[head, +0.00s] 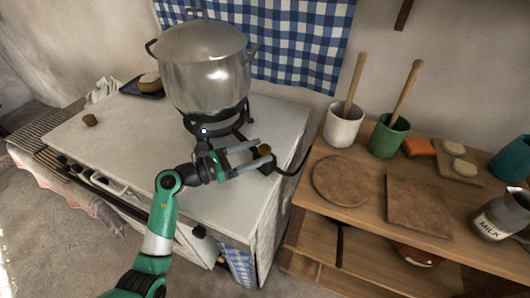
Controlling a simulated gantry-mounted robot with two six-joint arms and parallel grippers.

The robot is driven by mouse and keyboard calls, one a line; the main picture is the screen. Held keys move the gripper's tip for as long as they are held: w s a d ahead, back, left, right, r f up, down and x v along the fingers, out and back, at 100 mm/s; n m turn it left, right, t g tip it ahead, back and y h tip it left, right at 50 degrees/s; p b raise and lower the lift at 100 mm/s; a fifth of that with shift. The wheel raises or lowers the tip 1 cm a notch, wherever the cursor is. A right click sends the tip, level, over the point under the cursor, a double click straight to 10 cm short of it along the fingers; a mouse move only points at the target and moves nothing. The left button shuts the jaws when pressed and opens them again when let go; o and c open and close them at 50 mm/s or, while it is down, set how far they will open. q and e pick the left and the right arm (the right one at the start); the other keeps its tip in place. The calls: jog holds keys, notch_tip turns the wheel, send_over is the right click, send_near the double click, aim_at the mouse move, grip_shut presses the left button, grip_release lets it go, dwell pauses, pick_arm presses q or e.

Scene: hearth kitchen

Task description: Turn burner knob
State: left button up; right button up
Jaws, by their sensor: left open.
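A small brass-coloured burner knob (264,149) sits on a dark block at the right edge of the white stove top, beside the burner. My left gripper (262,151) reaches over the stove from the front, with its grey fingers pointing right. It is open, and its tips are at the knob, seemingly one on each side; I cannot tell whether they touch it. The black burner stand (233,121) carries a large lidded metal pot (207,75). My right gripper is not in view.
A dark hose runs from the knob block over the stove's right edge. A wooden shelf unit (322,228) stands to the right, with a white crock (343,128), a green crock (388,137) and boards on it. The stove top's left front is mostly clear.

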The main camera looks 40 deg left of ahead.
pick_arm(q)
jog(key=shift+x, duration=1.4)
grip_shut()
